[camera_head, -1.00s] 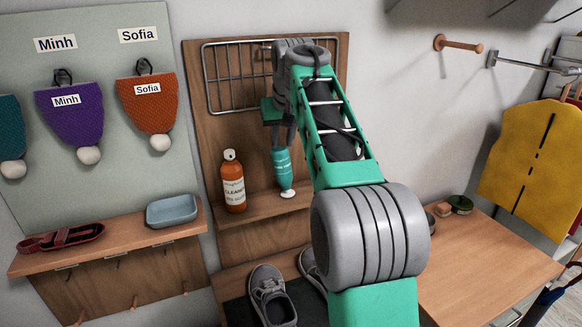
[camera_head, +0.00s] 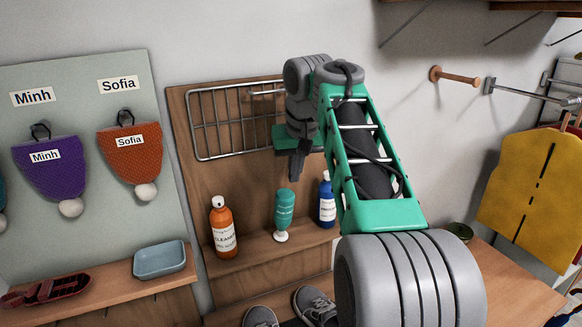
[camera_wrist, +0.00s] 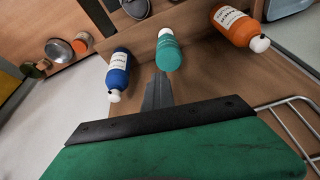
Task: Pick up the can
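No object is clearly recognisable as the can. In the wrist view, small round containers stand at the upper left: a grey round one (camera_wrist: 58,50), an orange-brown one (camera_wrist: 82,44) and a dark green one (camera_wrist: 36,68). I cannot tell which is the can. A dark green round tin (camera_head: 460,231) shows on the bench at the right, partly behind my arm.
A wire basket (camera_head: 205,125) hangs behind. Grey shoes (camera_head: 315,304) sit below. A blue tray (camera_head: 160,260) is at left. Wooden peg (camera_head: 456,76) juts out at right.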

